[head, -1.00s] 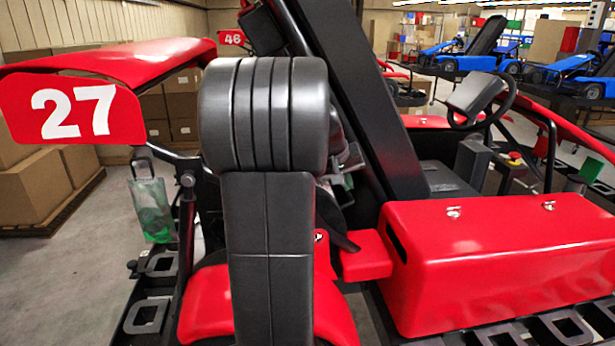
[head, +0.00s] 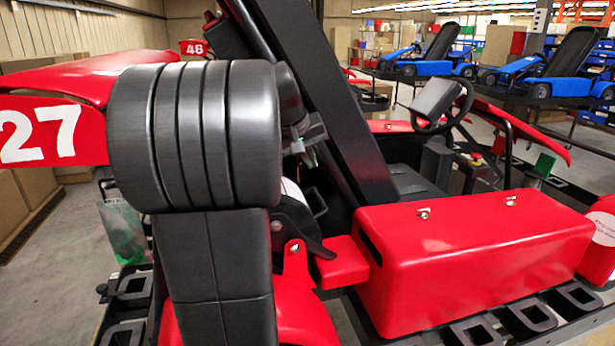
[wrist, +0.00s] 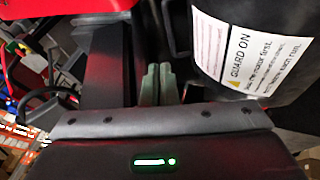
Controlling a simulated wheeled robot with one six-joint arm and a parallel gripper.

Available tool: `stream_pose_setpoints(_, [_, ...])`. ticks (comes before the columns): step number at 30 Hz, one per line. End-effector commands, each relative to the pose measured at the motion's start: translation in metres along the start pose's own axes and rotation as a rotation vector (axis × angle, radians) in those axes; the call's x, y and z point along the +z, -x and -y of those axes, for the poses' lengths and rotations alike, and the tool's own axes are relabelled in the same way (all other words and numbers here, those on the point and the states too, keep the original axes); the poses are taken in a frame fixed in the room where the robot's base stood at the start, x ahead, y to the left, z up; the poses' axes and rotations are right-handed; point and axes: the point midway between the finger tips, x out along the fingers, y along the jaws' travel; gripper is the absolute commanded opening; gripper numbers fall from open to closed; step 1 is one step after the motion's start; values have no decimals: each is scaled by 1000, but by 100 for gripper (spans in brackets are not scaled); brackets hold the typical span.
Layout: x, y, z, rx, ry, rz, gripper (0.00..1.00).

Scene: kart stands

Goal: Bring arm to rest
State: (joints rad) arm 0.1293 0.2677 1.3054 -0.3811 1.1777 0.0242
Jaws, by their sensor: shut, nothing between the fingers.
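My gripper (wrist: 158,85) is shut and empty in the wrist view, its two grey-green fingertips side by side. In the head view my dark arm fills the left middle, folded upright, and mostly hides the gripper behind it. The fingers point towards dark kart parts; I cannot tell the exact gap. A dark rounded guard with a white "GUARD ON" label (wrist: 245,55) lies just right of the fingers in the wrist view.
A red kart surrounds my arm: its number 27 panel (head: 45,132) at left, a slanted black beam (head: 325,110), a steering wheel (head: 468,105) and a red side box (head: 470,255). Blue karts (head: 560,75) stand behind at right. Bare floor (head: 60,285) shows at lower left.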

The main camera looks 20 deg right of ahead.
Motion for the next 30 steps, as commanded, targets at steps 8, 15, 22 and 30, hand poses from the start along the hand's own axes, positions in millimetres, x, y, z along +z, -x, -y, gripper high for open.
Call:
stream_pose_setpoints(8, [-1,19,-7,-1,0,0,0])
stream_pose_setpoints(15, [-1,19,-7,-1,0,0,0])
stream_pose_setpoints(22, [0,8,-3,-1,2,3,0])
stream_pose_setpoints(30, [1,-38,14,-1,2,6,0])
